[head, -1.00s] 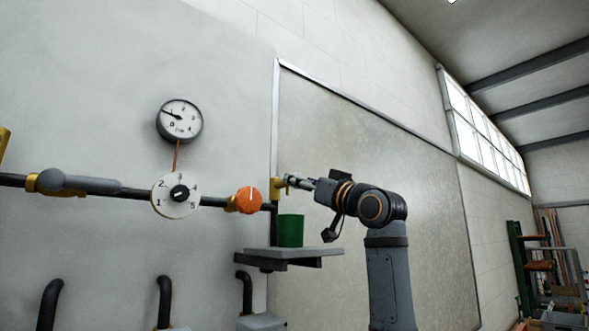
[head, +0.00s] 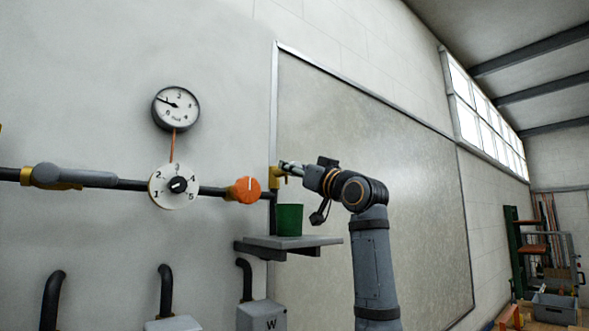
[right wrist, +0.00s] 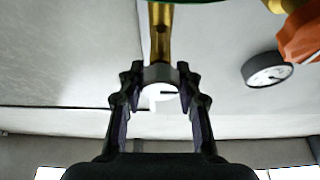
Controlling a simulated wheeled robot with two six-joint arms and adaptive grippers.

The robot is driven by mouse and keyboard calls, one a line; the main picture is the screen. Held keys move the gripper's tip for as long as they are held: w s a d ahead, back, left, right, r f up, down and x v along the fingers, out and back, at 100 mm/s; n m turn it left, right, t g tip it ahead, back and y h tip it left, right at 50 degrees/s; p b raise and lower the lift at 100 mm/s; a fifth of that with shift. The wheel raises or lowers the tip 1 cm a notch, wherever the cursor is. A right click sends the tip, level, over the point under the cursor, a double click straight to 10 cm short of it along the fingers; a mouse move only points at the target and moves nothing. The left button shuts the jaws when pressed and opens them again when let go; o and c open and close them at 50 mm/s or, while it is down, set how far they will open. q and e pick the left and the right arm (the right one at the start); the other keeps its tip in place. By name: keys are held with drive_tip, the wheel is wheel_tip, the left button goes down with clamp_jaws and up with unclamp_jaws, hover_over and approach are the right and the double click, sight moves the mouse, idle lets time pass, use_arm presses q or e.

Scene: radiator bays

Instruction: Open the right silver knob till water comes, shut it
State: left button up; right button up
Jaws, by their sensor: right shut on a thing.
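The silver knob (right wrist: 160,90) sits at the end of a brass valve (head: 274,178), to the right of the orange knob. My right gripper (right wrist: 160,84) is shut on the silver knob, one finger on each side; a dark mark shows on the knob's pale face. In the head view my right gripper (head: 289,168) reaches the valve from the right and mostly hides the knob. A green cup (head: 290,221) stands upright below the valve. I can make out no water stream. My left gripper is not in view.
The cup stands on a grey wall shelf (head: 300,242). Left along the pipe are the orange knob (head: 244,190), a numbered white dial (head: 172,187) and a grey lever (head: 75,176). A gauge (head: 176,108) hangs above. The wall panel (head: 400,180) to the right is bare.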

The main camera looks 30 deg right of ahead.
drive_tip(key=shift+m, duration=0.3)
drive_tip(key=m+h, duration=0.1)
drive_tip(key=m, duration=0.1)
drive_tip(key=shift+m+h+b, duration=0.3)
drive_tip(key=shift+m+b, duration=0.05)
drive_tip(key=shift+m, duration=0.05)
drive_tip(key=m+h, duration=0.1)
drive_tip(key=m, duration=0.2)
drive_tip(key=m+g+h, duration=0.1)
drive_tip(key=m+h, duration=0.1)
drive_tip(key=m, duration=0.1)
drive_tip(key=shift+b, duration=0.35)
drive_tip(key=m, duration=0.2)
drive_tip(key=m+g+h, duration=0.1)
drive_tip(key=m, duration=0.1)
drive_tip(key=shift+m+h, duration=0.3)
drive_tip(key=shift+m, duration=0.1)
drive_tip(key=shift+d+m+g+h, duration=0.1)
drive_tip(key=shift+m+g+h, duration=0.45)
drive_tip(key=shift+m, duration=1.15)
drive_tip(key=shift+f+m+g, duration=0.1)
drive_tip(key=shift+m+g, duration=0.15)
drive_tip(key=shift+m, duration=0.05)
